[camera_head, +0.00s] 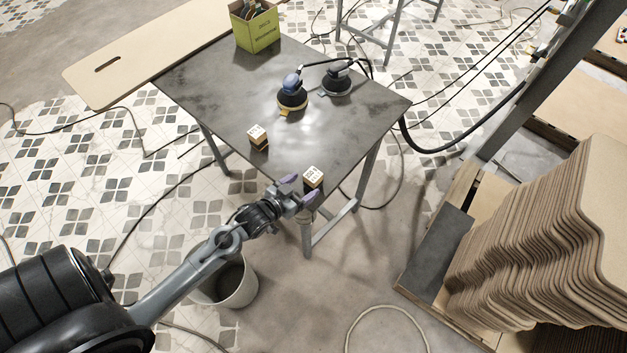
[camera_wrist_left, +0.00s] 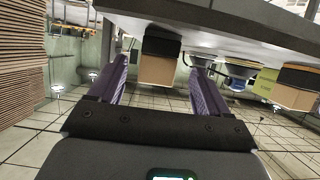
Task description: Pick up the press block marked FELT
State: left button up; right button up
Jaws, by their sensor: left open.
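Two small blocks with pale tops, dark bands and printed marks stand on the dark table (camera_head: 205,88). One block (camera_head: 258,138) is near the left edge; the other block (camera_head: 313,178) is at the near corner. The print is too small to read surely, so I cannot tell which says FELT. My left gripper (camera_head: 300,189) is open and empty, with purple fingers, just short of the near-corner block. In the left wrist view, which is upside down, that block (camera_wrist_left: 157,70) shows ahead between the fingers, apart from them; the other block (camera_wrist_left: 297,96) is at right.
Two sanders (camera_head: 292,95) (camera_head: 337,80) with hoses stand mid-table. A green box (camera_head: 255,27) is at the far corner. A pale board (camera_head: 140,55) lies beyond the left edge. Stacked curved boards (camera_head: 540,240) stand at right. A white bucket (camera_head: 235,288) is below my left arm.

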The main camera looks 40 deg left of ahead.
aim_at(308, 183)
pick_arm(q)
jog(key=shift+x, duration=2.85)
jog(key=shift+d+f, duration=0.1)
jog(key=shift+f, duration=0.05)
jog(key=shift+s, duration=0.1)
jog(key=shift+c, duration=0.3)
grip_shut()
